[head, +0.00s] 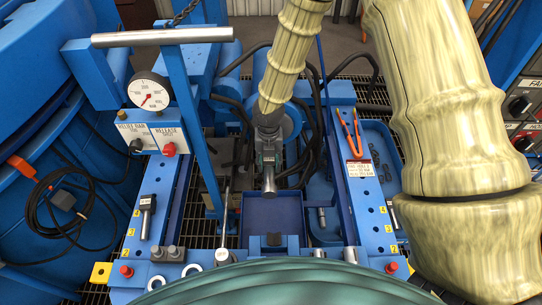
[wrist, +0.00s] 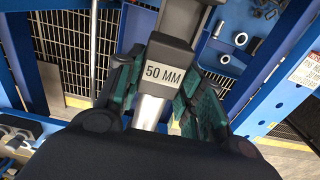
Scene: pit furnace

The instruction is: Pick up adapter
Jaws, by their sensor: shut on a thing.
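The adapter (wrist: 166,72) is a dark block with a white "50 MM" label and a silver cylindrical part. In the wrist view it lies between the teal-padded fingers of my gripper (wrist: 166,100), which are shut on it. In the head view my gripper (head: 268,145) points down near the middle of the frame. The adapter's silver cylinder (head: 269,180) shows below the fingers, over the back part of a blue tray. My fingers hide part of the adapter, and I cannot tell its exact height above the tray.
The blue tray (head: 254,213) sits between two blue rails. A silver rod (head: 225,213) stands left of the tray. Orange-handled pliers (head: 351,132) lie on the right rail. Hoses run behind.

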